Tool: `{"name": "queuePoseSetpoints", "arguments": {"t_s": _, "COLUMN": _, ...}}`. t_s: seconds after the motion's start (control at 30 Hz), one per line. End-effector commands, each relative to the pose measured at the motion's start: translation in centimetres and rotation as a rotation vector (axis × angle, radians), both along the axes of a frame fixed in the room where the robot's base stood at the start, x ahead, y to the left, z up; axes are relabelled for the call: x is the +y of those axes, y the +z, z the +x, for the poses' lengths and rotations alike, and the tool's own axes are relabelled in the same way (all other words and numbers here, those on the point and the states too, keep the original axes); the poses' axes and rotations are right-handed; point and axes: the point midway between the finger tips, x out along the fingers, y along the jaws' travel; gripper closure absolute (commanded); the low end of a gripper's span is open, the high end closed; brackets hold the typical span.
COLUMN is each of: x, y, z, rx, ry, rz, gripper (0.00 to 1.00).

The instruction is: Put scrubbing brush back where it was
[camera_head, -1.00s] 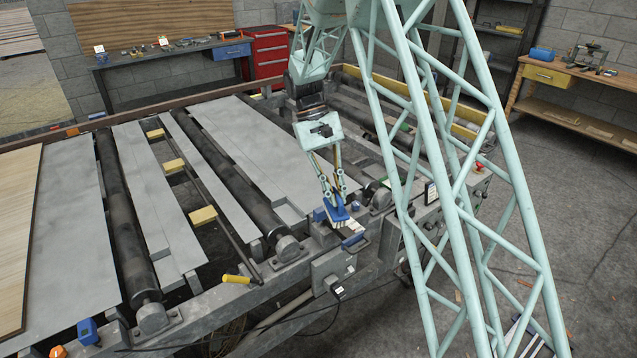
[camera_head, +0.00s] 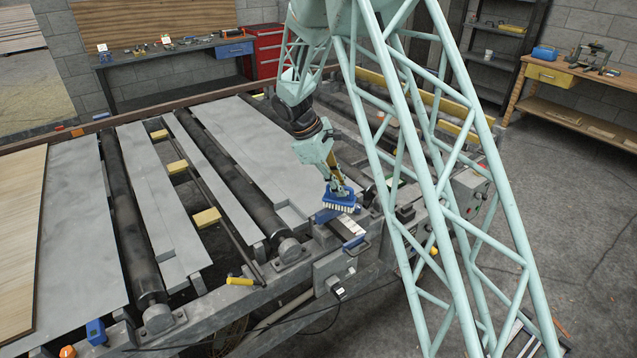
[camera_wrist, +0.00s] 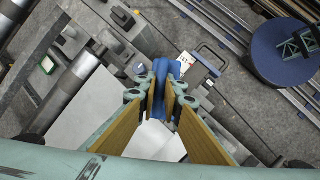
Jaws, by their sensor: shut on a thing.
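The scrubbing brush (camera_head: 340,201) has a blue body and white bristles. My gripper (camera_head: 337,186) is shut on the top of the brush. In the head view the brush is in the air over the near frame of the roller table, with its bristles facing down. The wrist view shows the blue brush (camera_wrist: 161,70) between the two finger pads (camera_wrist: 162,95), and its bristles are hidden there.
Blue-ended items (camera_head: 353,241) lie on the frame just below the brush. Grey sheets (camera_head: 262,155) and dark rollers (camera_head: 215,155) fill the table. A grey box (camera_head: 334,268) hangs on the near side.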

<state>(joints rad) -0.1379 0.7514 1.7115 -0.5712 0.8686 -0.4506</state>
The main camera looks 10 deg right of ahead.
Motion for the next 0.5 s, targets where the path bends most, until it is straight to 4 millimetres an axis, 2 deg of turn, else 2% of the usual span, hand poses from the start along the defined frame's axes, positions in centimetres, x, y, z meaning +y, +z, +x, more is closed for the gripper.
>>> {"name": "queuePoseSetpoints", "arguments": {"t_s": 0.23, "x": 1.5, "y": -0.1, "z": 2.7, "rx": 0.0, "ry": 0.358, "rz": 0.0, "gripper": 1.0}}
{"name": "queuePoseSetpoints", "arguments": {"t_s": 0.5, "x": 4.0, "y": -0.5, "z": 4.6, "rx": 0.0, "ry": 0.687, "rz": 0.0, "gripper": 1.0}}
